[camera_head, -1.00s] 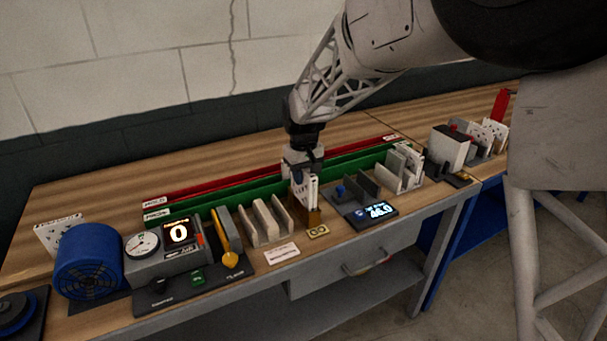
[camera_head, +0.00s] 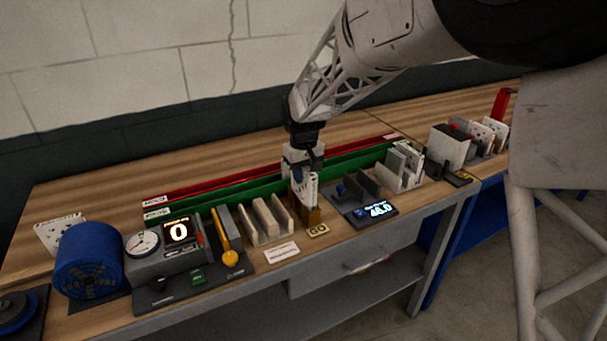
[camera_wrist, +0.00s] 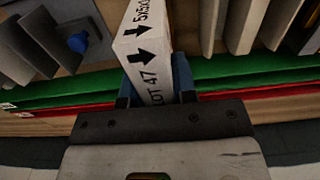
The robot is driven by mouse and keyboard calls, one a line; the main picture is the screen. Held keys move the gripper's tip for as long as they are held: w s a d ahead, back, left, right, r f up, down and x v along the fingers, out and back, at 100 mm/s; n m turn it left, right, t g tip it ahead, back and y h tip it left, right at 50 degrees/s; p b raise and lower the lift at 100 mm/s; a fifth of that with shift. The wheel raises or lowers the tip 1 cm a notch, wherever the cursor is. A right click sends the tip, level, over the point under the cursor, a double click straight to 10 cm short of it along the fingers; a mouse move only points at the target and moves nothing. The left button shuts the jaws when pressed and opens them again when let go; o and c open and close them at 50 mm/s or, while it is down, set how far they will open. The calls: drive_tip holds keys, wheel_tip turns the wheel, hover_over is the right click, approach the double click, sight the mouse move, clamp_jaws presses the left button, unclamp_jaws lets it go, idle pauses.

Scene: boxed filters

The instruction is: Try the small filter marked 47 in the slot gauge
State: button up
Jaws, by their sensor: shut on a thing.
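My gripper (camera_head: 304,166) is shut on a white filter (camera_head: 311,190) with black print. In the wrist view the filter (camera_wrist: 148,62) shows "LOT 47" and black arrows, and it sits between the blue fingers (camera_wrist: 153,82).
Left of the block stands a beige rack (camera_head: 265,222). Right of it are a scale reading 46.0 (camera_head: 378,210) and a rack of white filters (camera_head: 405,167). Green (camera_head: 225,190) and red (camera_head: 230,178) rails run behind. A blue fan (camera_head: 88,262) and dial box (camera_head: 165,245) stand left.

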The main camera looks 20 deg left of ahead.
drive_tip(key=shift+r, duration=0.2)
drive_tip(key=shift+r, duration=1.1)
drive_tip(key=shift+r, duration=0.7)
drive_tip(key=shift+r, duration=1.95)
drive_tip(key=shift+f, duration=0.3)
drive_tip(key=shift+f, duration=1.85)
drive_tip(key=shift+f, duration=1.3)
idle(0.6)
